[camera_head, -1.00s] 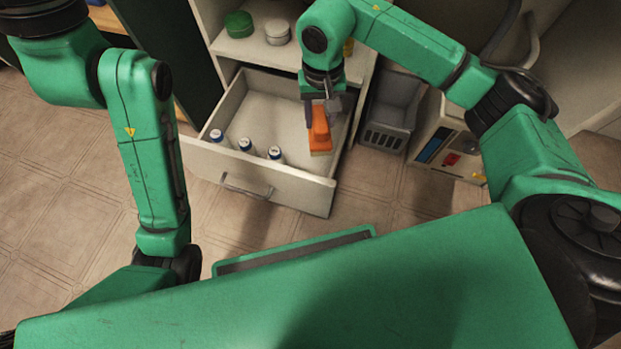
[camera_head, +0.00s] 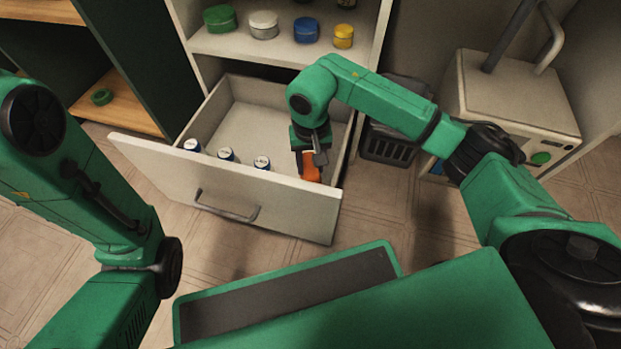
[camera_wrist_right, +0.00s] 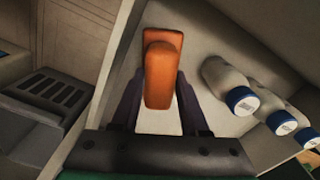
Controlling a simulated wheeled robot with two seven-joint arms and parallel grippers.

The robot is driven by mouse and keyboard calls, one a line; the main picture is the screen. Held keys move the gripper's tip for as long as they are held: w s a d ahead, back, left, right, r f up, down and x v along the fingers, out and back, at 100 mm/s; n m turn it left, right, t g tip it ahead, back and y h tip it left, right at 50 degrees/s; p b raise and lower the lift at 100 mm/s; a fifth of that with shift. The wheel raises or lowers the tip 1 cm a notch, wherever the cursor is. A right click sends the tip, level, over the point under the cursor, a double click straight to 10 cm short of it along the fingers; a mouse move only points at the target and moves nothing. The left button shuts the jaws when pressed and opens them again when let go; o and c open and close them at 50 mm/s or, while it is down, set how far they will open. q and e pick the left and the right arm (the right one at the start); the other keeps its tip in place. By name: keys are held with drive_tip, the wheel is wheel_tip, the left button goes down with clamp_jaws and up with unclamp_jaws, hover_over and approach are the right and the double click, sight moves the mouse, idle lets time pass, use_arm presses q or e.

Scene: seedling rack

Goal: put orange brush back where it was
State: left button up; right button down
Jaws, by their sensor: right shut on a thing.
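The orange brush (camera_head: 312,168) is at the right side of the open drawer (camera_head: 225,186), mostly hidden by my right gripper in the head view. My right gripper (camera_head: 311,160) is shut on the brush and points down into the drawer. In the right wrist view the orange brush (camera_wrist_right: 162,72) lies between the two dark fingers of the right gripper (camera_wrist_right: 160,105). I cannot tell whether the brush touches the drawer floor. My left gripper is not in view; only my left arm shows at the left.
Several white bottles with blue caps (camera_head: 226,154) stand along the drawer's front. Green, white, blue and yellow tubs (camera_head: 306,30) stand on the shelf above. A grey crate (camera_head: 388,147) is right of the drawer. A white machine (camera_head: 515,95) stands farther right.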

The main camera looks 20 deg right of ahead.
wheel_tip(320, 180, down, 4)
drive_tip(key=shift+b, duration=1)
drive_tip(key=shift+f, duration=0.1)
drive_tip(key=shift+c, duration=2.1)
unclamp_jaws()
wheel_tip(320, 180, up, 12)
drive_tip(key=p, duration=0.8)
drive_tip(key=shift+r, duration=0.2)
